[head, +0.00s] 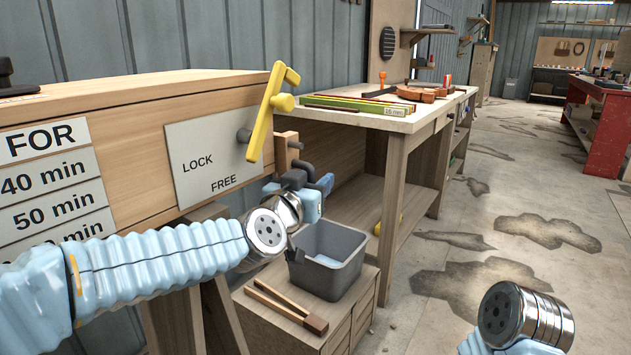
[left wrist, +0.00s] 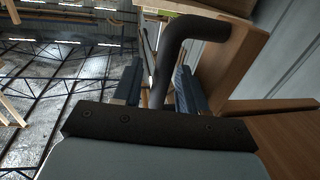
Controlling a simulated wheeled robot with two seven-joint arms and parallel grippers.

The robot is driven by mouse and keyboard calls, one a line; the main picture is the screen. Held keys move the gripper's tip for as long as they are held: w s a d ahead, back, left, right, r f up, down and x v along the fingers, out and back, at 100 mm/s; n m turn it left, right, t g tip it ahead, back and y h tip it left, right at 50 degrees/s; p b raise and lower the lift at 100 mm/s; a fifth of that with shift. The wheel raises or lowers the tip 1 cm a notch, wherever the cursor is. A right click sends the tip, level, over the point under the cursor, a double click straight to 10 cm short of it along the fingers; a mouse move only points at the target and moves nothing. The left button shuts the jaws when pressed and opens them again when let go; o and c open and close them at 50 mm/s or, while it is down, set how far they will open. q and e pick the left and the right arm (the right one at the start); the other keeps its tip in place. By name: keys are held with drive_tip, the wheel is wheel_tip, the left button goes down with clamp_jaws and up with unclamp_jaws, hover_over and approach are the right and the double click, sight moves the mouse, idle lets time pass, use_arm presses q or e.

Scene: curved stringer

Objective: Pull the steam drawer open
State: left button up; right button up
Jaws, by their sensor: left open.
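The steam box (head: 130,110) is a long wooden case at the left with a LOCK/FREE plate (head: 190,178) on its side. A yellow lever (head: 266,115) on the plate stands steeply, its top tilted right. At the box's right end a wooden block (head: 287,148) carries a dark curved handle (head: 303,165); this looks like the drawer front. My left gripper (head: 312,183) is at that handle. In the left wrist view the handle (left wrist: 178,38) passes between the two open fingers (left wrist: 158,88); I cannot tell whether they touch it. My right gripper is out of view.
A grey bin (head: 345,265) and wooden tongs (head: 285,305) sit on a low cabinet (head: 340,335) below my left gripper. A red bench (head: 605,125) is far right. The floor between is clear.

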use_arm(q)
drive_tip(key=shift+w+d, duration=0.2)
drive_tip(key=shift+w, duration=0.25)
clamp_jaws()
